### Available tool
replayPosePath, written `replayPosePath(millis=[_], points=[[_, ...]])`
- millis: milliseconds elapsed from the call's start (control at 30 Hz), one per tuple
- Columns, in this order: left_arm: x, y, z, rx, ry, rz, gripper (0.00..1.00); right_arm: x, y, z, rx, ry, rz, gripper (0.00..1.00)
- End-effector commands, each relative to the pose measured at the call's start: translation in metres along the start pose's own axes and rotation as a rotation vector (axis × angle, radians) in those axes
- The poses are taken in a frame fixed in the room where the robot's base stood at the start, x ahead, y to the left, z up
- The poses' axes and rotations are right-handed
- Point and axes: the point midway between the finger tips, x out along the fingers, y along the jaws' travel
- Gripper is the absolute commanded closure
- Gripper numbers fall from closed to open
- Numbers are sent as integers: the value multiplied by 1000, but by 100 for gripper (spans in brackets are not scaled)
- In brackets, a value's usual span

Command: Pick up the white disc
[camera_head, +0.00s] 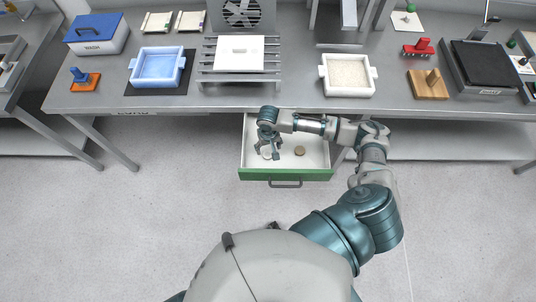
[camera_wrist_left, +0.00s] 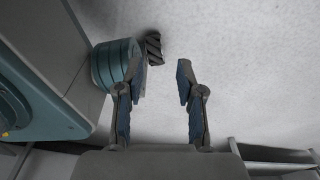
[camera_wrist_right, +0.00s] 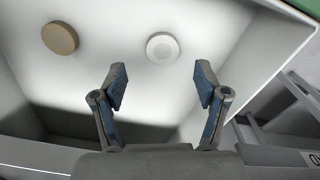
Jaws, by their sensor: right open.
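The white disc (camera_wrist_right: 162,48) lies flat on the floor of the open drawer (camera_head: 317,162). In the right wrist view it is beyond the fingertips, roughly centred between them. In the head view the white disc (camera_head: 267,153) is partly covered by my right gripper. My right gripper (camera_wrist_right: 160,85) is open and empty, pointing down into the drawer; it also shows in the head view (camera_head: 268,155). A brown disc (camera_wrist_right: 60,38) lies in the same drawer, apart from the white one; it also shows in the head view (camera_head: 300,151). My left gripper (camera_wrist_left: 164,75) is open and empty over the grey floor.
The drawer has white walls and a green front (camera_head: 257,175) with a handle. Above it is a grey metal table (camera_head: 215,100) with a blue tray (camera_head: 133,82), a white tray (camera_head: 323,88) and a rack (camera_head: 205,75). Bare floor lies around the drawer.

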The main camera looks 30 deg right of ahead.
Motion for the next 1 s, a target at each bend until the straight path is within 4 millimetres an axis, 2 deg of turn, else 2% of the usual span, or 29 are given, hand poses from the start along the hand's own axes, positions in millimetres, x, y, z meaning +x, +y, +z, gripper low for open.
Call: replayPosePath(millis=[333, 633, 667, 800, 900, 967, 1000], points=[[-1, 1, -21, -3, 8, -3, 63, 48, 0, -3, 0, -2, -2, 27], [-2, 1, -24, -4, 9, -3, 63, 53, 0, -3, 0, -1, -2, 27], [-2, 1, -24, -4, 9, -3, 63, 53, 0, -3, 0, -1, -2, 32], [-2, 1, -24, -4, 9, -3, 63, 53, -2, -3, 0, 0, 0, 67], [-2, 1, -24, -4, 9, -3, 63, 53, -2, -3, 0, 0, 0, 88], [-2, 1, -24, -4, 9, -3, 63, 53, -2, -3, 0, 0, 0, 89], [-2, 1, -24, -4, 9, -3, 63, 53, -2, -3, 0, 0, 0, 94]])
